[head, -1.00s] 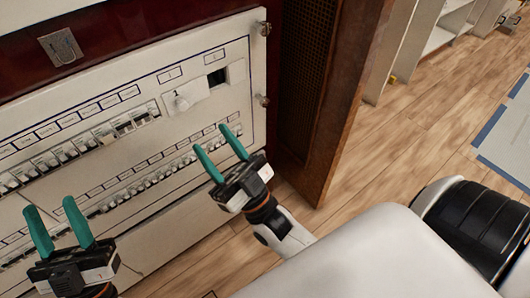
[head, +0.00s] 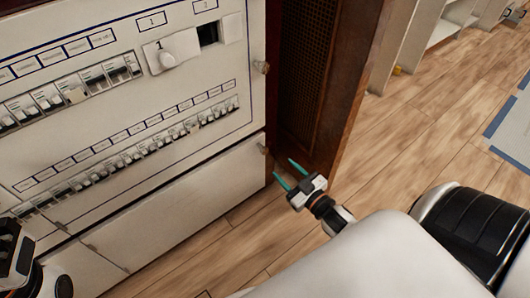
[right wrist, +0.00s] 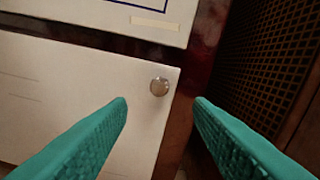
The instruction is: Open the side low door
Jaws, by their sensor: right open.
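The low white door (head: 185,212) lies flush below the breaker panel and appears shut. Its round metal knob (right wrist: 159,86) is near its upper right corner in the right wrist view. My right gripper (head: 283,168) is open and empty, at the right edge of the door near the knob. In the right wrist view its teal fingers (right wrist: 161,101) are spread, and the knob shows between and beyond the tips, apart from both. My left gripper (head: 14,255) is partly in view at the lower left edge of the head view. Its fingers cannot be made out.
The breaker panel (head: 120,125) with two rows of switches is above the door. Another low white panel (head: 85,272) adjoins at left. A brown wooden side with a dark grille (head: 305,75) stands close at right. Wooden floor (head: 440,130) is clear beyond it.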

